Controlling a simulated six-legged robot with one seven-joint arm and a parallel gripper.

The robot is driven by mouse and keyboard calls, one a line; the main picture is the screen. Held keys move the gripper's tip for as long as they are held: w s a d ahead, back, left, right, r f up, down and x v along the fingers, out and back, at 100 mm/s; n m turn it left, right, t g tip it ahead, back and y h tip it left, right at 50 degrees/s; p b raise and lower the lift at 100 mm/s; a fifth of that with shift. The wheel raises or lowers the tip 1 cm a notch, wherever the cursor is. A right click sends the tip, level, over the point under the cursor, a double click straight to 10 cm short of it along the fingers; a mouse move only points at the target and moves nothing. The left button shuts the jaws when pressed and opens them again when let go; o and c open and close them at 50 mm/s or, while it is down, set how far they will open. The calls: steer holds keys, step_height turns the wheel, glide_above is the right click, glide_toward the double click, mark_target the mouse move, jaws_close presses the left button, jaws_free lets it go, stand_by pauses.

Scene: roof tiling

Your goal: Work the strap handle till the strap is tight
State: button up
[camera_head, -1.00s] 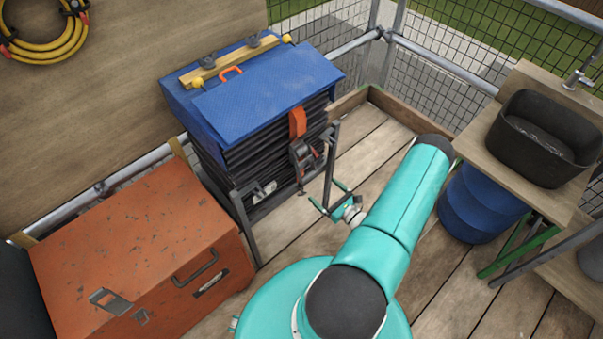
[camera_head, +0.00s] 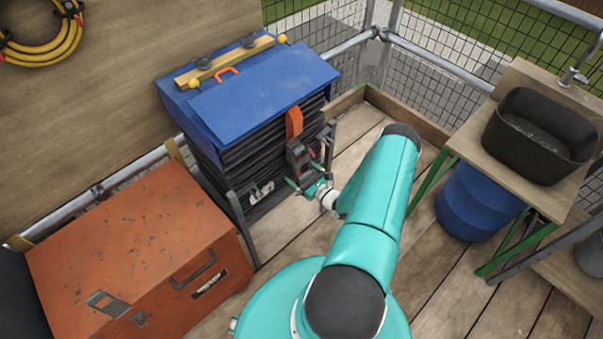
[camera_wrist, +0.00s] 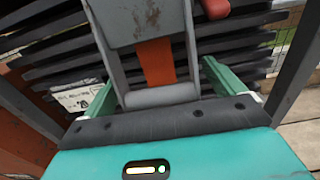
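The orange strap (camera_head: 294,123) hangs down the front of a stack of dark tiles (camera_head: 225,170) under a blue cover. The grey metal strap handle (camera_head: 299,155) sits below it on the stack's front. In the wrist view the handle's side arms and round cross bar (camera_wrist: 162,96) fill the middle, with orange strap (camera_wrist: 156,62) between the arms. My gripper (camera_head: 305,181) is at the handle's lower end. Its green fingers are apart, one on each side of the handle, with a gap on the right. The strap's lower run is hidden.
Dark upright posts (camera_head: 240,228) stand by the stack's front corners. An orange chest (camera_head: 130,240) is at the left. A bench with a black basin (camera_head: 538,135) and a blue barrel (camera_head: 475,203) stands right.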

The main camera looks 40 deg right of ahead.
steer(key=c, duration=1.3)
steer(key=shift+s+r, duration=0.1)
steer(key=shift+s, duration=0.05)
steer(key=shift+s+r+g, duration=0.3)
steer(key=shift+s+g, duration=0.65)
steer(key=shift+g, duration=0.15)
steer(key=s+r+g, duration=0.5)
steer(key=s+g, duration=0.1)
steer(key=g, duration=0.3)
steer(key=shift+r, duration=0.4)
steer(key=shift+s+d+r, duration=0.1)
steer(key=shift+s+r, duration=0.1)
steer(key=shift+s, duration=0.1)
steer(key=shift+s+r, duration=0.2)
steer(key=shift+r, duration=0.4)
steer(key=shift+s+r, duration=0.2)
steer(key=shift+r, duration=0.35)
steer(key=shift+s, duration=0.1)
